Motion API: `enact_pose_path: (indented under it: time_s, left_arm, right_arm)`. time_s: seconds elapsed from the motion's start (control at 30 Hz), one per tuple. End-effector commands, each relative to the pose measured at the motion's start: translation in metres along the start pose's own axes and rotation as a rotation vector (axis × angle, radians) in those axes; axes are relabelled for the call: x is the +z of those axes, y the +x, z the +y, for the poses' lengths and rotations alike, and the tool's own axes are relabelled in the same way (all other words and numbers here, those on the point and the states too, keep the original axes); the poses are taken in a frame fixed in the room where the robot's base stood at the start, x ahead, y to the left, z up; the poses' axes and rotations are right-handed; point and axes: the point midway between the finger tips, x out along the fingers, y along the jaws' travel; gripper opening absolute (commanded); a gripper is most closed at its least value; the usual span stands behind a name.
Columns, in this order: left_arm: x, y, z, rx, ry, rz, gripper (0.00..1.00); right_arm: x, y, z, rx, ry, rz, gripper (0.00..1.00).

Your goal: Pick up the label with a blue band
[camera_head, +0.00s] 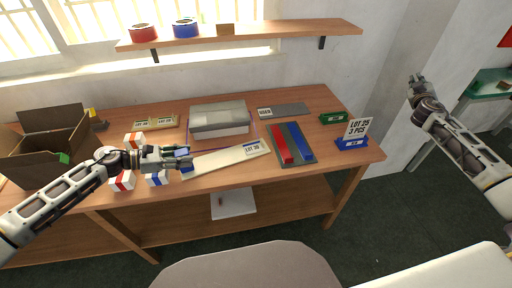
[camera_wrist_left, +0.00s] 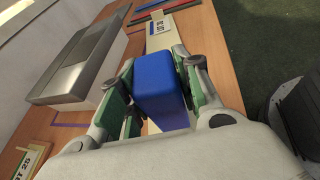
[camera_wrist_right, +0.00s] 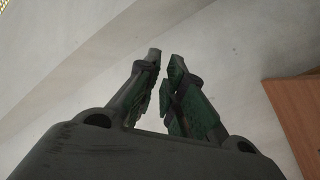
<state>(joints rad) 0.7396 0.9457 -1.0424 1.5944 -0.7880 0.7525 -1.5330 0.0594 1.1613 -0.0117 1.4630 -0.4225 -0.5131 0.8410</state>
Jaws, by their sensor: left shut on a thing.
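A white label (camera_head: 251,149) with dark print and a blue band lies on the right part of a long pale board (camera_head: 225,158). The label also shows beyond the gripper in the left wrist view (camera_wrist_left: 163,26). My left gripper (camera_head: 186,158) is over the board's left end, apart from the label. It is shut on a blue block (camera_wrist_left: 161,88), which sits between its fingers. My right gripper (camera_head: 416,79) is raised at the right, away from the table. Its fingers (camera_wrist_right: 164,58) have a narrow gap with nothing between them.
A grey-lidded box (camera_head: 219,118) stands behind the board. A dark mat (camera_head: 291,159) with red and blue bars lies to the right. A lot sign (camera_head: 356,131) stands near the right edge. White boxes with coloured bands and an open carton (camera_head: 38,161) are at the left.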

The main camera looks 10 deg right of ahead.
Motion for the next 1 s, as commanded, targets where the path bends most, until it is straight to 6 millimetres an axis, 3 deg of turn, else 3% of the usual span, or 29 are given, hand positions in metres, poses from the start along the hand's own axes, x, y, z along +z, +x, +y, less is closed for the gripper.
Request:
enact_pose_path:
  time_s: [0.03,0.3,0.6,0.8,1.0]
  left_arm:
    - [-0.011,0.001,-0.004,-0.004,-0.004,0.014,0.0]
    - [-0.011,0.001,-0.004,-0.004,-0.004,0.014,0.0]
    - [-0.011,0.001,-0.004,-0.004,-0.004,0.014,0.0]
    - [-0.011,0.001,-0.004,-0.004,-0.004,0.014,0.0]
    - [-0.011,0.001,-0.004,-0.004,-0.004,0.014,0.0]
  right_arm:
    - [-0.028,-0.002,0.005,0.012,0.049,0.036,0.1]
    - [-0.154,-0.027,0.038,0.059,0.304,0.2,0.1]
    - [-0.269,-0.079,0.082,0.09,0.585,0.36,0.1]
    - [-0.312,-0.113,0.093,0.095,0.773,0.384,0.1]
    - [-0.308,-0.12,0.068,0.081,0.869,0.282,0.1]
